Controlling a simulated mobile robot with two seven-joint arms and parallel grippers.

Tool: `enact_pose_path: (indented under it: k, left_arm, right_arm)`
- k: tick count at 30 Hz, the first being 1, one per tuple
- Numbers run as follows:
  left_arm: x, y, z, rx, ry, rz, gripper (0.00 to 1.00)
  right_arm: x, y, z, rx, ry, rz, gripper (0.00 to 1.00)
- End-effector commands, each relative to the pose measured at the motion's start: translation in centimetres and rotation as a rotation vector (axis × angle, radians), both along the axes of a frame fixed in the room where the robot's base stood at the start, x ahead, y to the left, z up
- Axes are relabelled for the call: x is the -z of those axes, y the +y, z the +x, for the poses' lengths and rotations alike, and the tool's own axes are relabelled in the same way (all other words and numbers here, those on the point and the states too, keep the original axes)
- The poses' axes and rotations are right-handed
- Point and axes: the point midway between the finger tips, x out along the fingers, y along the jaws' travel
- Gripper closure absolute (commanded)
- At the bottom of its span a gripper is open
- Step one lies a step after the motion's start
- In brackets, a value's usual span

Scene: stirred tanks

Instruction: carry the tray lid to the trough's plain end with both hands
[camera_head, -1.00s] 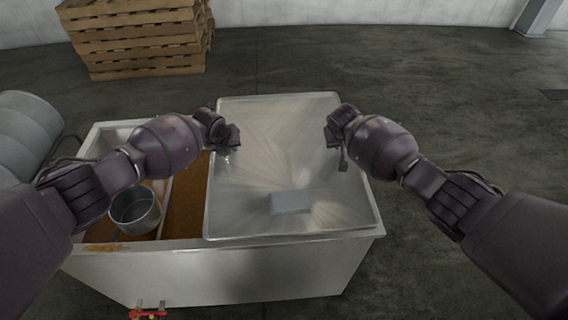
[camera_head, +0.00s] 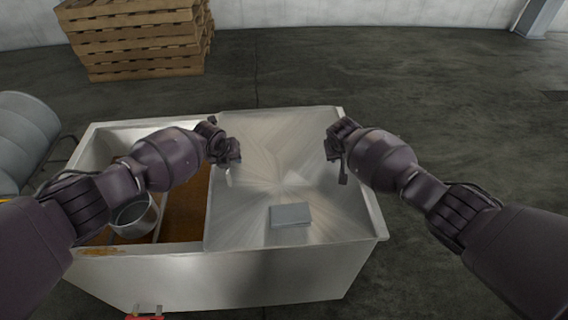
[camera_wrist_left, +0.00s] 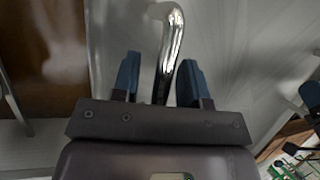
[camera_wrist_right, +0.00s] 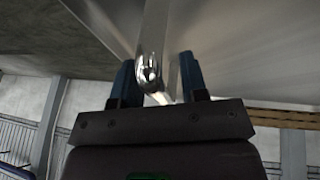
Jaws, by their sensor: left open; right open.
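The tray lid (camera_head: 285,160) is a brushed-metal sheet with a small grey block (camera_head: 290,214) on it. It lies over the right end of the white trough (camera_head: 230,280). My left gripper (camera_head: 232,162) is at the lid's left side; in the left wrist view its open fingers (camera_wrist_left: 160,78) stand either side of a shiny bent handle (camera_wrist_left: 174,42). My right gripper (camera_head: 338,166) is at the lid's right side; in the right wrist view its open fingers (camera_wrist_right: 157,78) stand either side of a shiny bar handle (camera_wrist_right: 150,68). Neither grips its handle.
The trough's left part is uncovered, with a metal pot (camera_head: 134,216) and rusty-brown contents (camera_head: 186,212). A red-handled valve (camera_head: 146,314) is low at the front. Grey drums (camera_head: 22,140) stand left and stacked pallets (camera_head: 138,40) behind. The floor at right is clear.

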Motion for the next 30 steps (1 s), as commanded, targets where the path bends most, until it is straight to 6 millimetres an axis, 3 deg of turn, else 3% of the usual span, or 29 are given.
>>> enact_pose_path:
  k: [11,30]
  left_arm:
    - [-1.3,0.3,-0.6,0.002,0.0,-0.001,0.6]
    - [-8.7,1.6,-3.8,0.001,-0.001,0.0,0.6]
  right_arm:
    - [0.1,0.0,0.0,0.0,0.001,0.001,0.6]
    - [0.1,0.0,0.0,0.0,0.001,0.001,0.6]
